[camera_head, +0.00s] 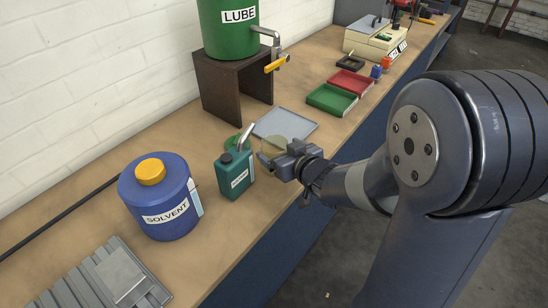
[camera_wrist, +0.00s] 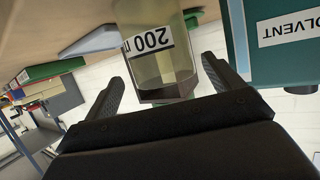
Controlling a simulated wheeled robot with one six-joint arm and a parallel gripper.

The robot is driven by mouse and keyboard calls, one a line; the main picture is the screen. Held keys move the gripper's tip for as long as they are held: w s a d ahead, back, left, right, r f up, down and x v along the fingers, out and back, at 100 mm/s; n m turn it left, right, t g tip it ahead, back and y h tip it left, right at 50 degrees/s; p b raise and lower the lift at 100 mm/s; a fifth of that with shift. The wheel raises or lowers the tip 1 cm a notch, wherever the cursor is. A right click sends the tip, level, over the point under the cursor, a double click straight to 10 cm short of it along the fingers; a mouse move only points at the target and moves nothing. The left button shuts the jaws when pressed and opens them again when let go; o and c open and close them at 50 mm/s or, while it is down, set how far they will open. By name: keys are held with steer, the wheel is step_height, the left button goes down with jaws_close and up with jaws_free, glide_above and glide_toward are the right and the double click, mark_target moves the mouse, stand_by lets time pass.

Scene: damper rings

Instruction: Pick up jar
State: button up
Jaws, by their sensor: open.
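The jar (camera_wrist: 165,70) is clear with a yellowish tint and a white label reading 200. In the wrist view it stands between the two fingers of my gripper (camera_wrist: 165,85), with a gap on each side. In the head view the jar (camera_head: 274,146) is a pale yellowish shape, partly hidden behind my gripper (camera_head: 274,158). My gripper is open, and its fingers reach toward the jar from the bench's front side. I cannot tell whether either finger touches it.
A teal can (camera_head: 235,173) stands close left of the jar, near one finger. A blue solvent drum (camera_head: 165,205) is farther left. A grey tray (camera_head: 286,125) and a green object with a metal handle (camera_head: 246,134) lie behind. Green and red trays (camera_head: 332,100) sit farther along the bench.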

mark_target(269, 142)
steer(key=shift+x, duration=2.55)
steer(key=shift+a+r, duration=0.1)
steer(key=shift+a, duration=0.05)
steer(key=shift+c, duration=0.5)
steer(key=c, duration=1)
steer(key=shift+r, duration=0.1)
